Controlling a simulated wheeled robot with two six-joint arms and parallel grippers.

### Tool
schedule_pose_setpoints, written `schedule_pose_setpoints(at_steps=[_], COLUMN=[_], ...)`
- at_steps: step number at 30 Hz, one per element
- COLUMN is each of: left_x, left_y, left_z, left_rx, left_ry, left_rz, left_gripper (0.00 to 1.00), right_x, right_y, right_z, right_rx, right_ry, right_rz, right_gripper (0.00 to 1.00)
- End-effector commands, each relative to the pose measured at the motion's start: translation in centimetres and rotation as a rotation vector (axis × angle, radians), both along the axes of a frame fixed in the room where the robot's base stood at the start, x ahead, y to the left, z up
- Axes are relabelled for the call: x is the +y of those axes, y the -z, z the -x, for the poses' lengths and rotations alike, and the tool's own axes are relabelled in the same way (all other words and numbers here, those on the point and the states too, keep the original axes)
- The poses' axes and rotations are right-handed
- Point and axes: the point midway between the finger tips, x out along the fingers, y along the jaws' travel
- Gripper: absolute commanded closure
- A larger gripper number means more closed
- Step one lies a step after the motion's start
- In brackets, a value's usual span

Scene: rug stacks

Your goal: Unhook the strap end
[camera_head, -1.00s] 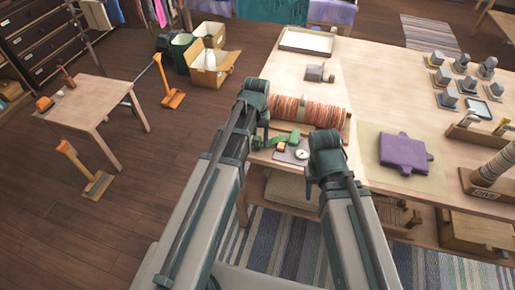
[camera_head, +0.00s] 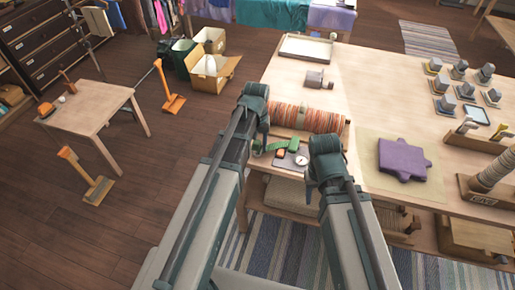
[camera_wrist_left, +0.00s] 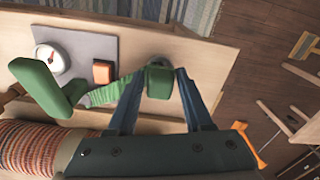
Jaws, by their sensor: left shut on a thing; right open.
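The green strap (camera_wrist_left: 110,91) runs over a grey plate (camera_wrist_left: 105,48) at the table's edge. In the left wrist view it goes from a larger green piece (camera_wrist_left: 45,90) on the left to a green end block (camera_wrist_left: 158,80). My left gripper (camera_wrist_left: 161,76) is shut on that end block, one finger on each side. In the head view the strap (camera_head: 283,146) shows just right of my left gripper (camera_head: 258,153). Whether a hook still engages the strap end I cannot tell. My right gripper (camera_head: 311,190) is open at the table's front edge; its fingers are mostly hidden.
A dial gauge (camera_wrist_left: 50,60) and an orange block (camera_wrist_left: 102,71) sit on the plate. A striped rolled rug (camera_head: 308,116) lies just behind. A purple puzzle-shaped piece (camera_head: 403,159) lies on a mat to the right. A small table (camera_head: 85,105) stands apart at left.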

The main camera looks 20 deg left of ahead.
Motion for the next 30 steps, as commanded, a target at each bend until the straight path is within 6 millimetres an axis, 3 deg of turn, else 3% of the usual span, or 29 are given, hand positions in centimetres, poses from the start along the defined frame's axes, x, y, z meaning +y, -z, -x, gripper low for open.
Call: schedule_pose_setpoints(at_steps=[15, 30], left_x=[0.0, 0.0], left_y=[-3.7, -3.6], left_z=[0.0, 0.0], left_rx=[0.0, 0.0], left_ry=[0.0, 0.0], left_rz=[0.0, 0.0], left_gripper=[1.0, 1.0], right_x=[0.0, 0.0], right_y=[-3.7, -3.7], right_z=[0.0, 0.0], right_rx=[0.0, 0.0], right_ry=[0.0, 0.0], right_rz=[0.0, 0.0], right_gripper=[0.5, 0.5])
